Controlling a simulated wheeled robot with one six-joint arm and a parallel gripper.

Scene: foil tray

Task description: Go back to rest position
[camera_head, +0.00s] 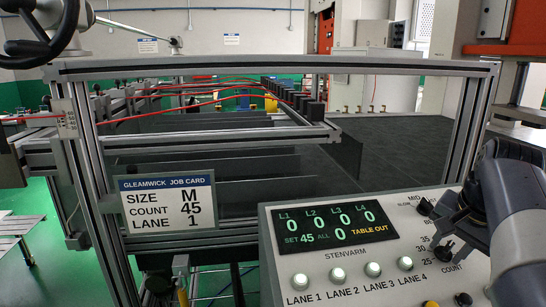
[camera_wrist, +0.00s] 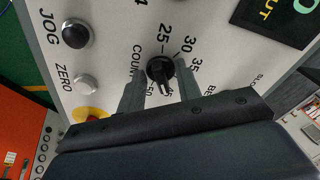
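My gripper (camera_wrist: 160,78) is in the wrist view with its two grey fingers apart, one on each side of the black COUNT knob (camera_wrist: 160,68). Gaps show between the fingers and the knob, so it looks open and not clamped on it. In the head view my arm comes in from the right edge over the control panel (camera_head: 330,262), near the COUNT knob (camera_head: 443,252). The panel display (camera_head: 322,225) reads L1 to L4 all 0, SET 45, ALL 0, TABLE OUT.
A job card (camera_head: 166,203) reads size M, count 45, lane 1. Lit lane buttons (camera_head: 338,274) line the panel. A metal frame (camera_head: 270,67) stands behind.

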